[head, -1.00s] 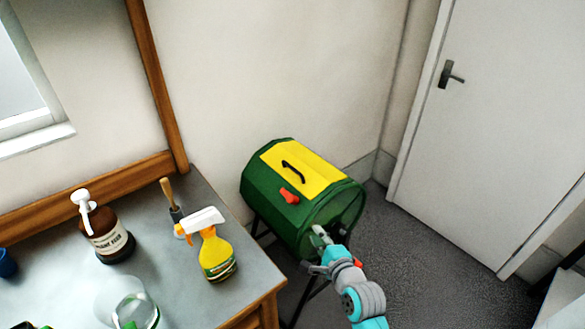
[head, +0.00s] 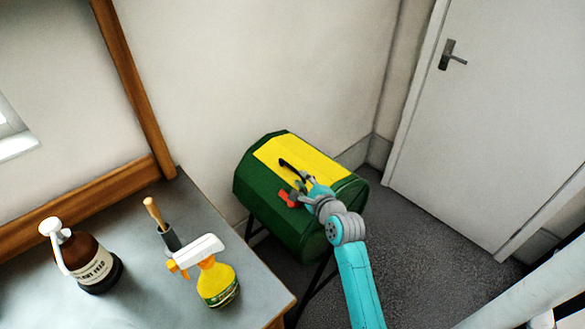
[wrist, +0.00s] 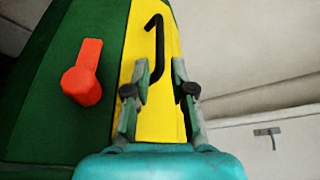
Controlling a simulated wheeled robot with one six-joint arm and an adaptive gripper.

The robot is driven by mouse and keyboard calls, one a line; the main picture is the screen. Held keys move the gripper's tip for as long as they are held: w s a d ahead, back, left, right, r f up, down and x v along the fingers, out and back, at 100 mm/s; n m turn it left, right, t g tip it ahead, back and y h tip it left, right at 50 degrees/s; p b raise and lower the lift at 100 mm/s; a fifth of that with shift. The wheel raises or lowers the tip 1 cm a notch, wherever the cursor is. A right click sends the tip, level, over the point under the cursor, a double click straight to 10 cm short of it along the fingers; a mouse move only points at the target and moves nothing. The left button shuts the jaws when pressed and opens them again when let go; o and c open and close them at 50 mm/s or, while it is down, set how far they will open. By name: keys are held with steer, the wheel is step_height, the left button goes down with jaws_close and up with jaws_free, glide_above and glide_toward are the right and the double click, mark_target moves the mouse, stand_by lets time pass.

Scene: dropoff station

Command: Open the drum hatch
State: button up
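The green drum (head: 270,207) stands on dark legs beside the workbench. Its yellow hatch (head: 318,165) lies flat on the drum's top and looks shut. A black handle (head: 290,165) is on the hatch; it also shows in the wrist view (wrist: 158,45). A red latch (head: 285,198) sits on the green shell beside the hatch, and in the wrist view (wrist: 84,78) it is left of my gripper. My gripper (head: 302,186) is over the hatch by the handle. In the wrist view its fingers (wrist: 160,72) are apart, with the near end of the handle between them; I cannot tell whether they touch it.
The grey workbench (head: 130,270) on the left holds a yellow spray bottle (head: 218,285), a brown pump bottle (head: 90,262) and a wooden-handled brush (head: 160,225). A wall is behind the drum. A white door (head: 500,120) and clear floor (head: 430,240) are to the right.

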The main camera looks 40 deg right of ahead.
mark_target(296, 172)
steer(key=x, duration=0.7)
steer(key=shift+w, duration=0.2)
jaws_close()
